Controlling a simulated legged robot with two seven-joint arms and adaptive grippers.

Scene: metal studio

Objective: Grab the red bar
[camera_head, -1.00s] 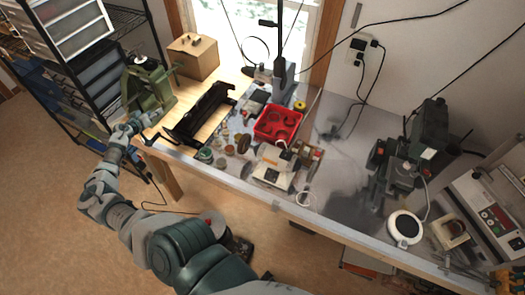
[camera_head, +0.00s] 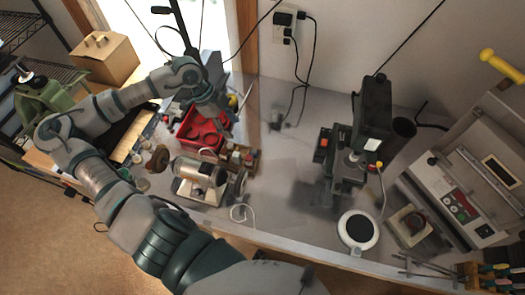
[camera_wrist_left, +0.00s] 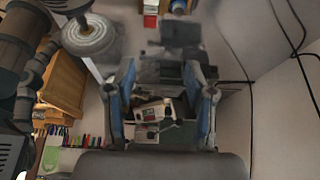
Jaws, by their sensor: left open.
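I cannot clearly make out a separate red bar. A red bin (camera_head: 187,130) sits on the bench in the head view, partly covered by my left gripper (camera_head: 212,112). My left gripper is over the bin's right part; its fingers are small in this view. In the left wrist view, the gripper (camera_wrist_left: 165,105) has two blue-sided fingers spread apart with nothing held between them. A small red block (camera_wrist_left: 150,21) shows beyond the fingers at the top of that view. My right gripper is not in view.
A bench grinder (camera_head: 200,178) stands in front of the bin. A green-black drill press (camera_head: 372,125) and a round white dish (camera_head: 357,230) are to the right. A cardboard box (camera_head: 104,58) stands at the back left. Bare bench lies between grinder and press.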

